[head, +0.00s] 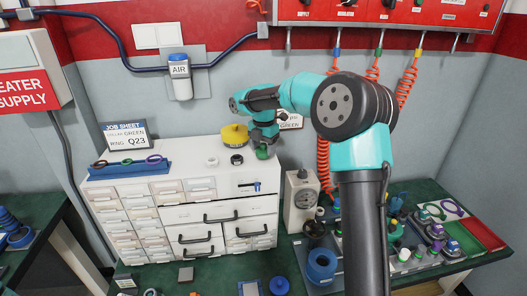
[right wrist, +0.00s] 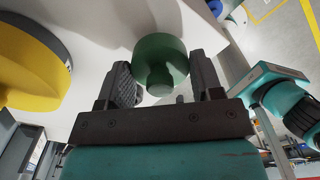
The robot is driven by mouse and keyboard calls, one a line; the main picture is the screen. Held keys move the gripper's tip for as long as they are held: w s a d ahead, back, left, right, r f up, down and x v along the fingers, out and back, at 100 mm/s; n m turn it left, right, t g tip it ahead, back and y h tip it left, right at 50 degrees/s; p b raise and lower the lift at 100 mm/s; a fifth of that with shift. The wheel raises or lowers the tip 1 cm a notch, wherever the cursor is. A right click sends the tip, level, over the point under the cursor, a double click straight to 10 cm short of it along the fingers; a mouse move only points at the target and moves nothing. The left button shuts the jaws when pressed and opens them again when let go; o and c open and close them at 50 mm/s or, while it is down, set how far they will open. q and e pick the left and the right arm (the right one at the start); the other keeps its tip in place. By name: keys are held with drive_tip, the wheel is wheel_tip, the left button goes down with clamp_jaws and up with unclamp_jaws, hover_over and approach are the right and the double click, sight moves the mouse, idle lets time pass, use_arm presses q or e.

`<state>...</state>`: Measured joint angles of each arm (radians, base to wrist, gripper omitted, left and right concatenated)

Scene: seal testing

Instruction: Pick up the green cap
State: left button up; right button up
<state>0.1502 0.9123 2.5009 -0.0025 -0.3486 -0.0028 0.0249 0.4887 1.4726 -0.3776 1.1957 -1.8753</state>
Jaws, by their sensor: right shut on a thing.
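The green cap (head: 262,153) is at the back right of the white drawer cabinet's top (head: 190,165). My right gripper (head: 264,141) reaches down over it. In the right wrist view the green cap (right wrist: 160,62), a round disc with a narrower knob, sits between the two dark fingers of my right gripper (right wrist: 163,85), which is shut on it. I cannot tell whether the cap touches the cabinet top or is just above it. My left gripper is not in view.
A yellow cap (head: 234,134) stands close left of the gripper, and it looms in the right wrist view (right wrist: 28,65). A black ring (head: 236,160) and a white ring (head: 211,162) lie nearby. A blue tray (head: 130,170) holds several rings. A gauge (head: 301,196) stands right of the cabinet.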

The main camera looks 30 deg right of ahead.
drive_tip(key=shift+r, duration=0.9)
drive_tip(key=shift+s+a+r, duration=0.1)
drive_tip(key=shift+s+a, duration=0.05)
drive_tip(key=shift+s, duration=0.1)
drive_tip(key=s+a+r, duration=0.1)
drive_tip(key=s+a, duration=0.7)
drive_tip(key=s, duration=0.5)
drive_tip(key=shift+r, duration=0.2)
drive_tip(key=shift+a, duration=0.1)
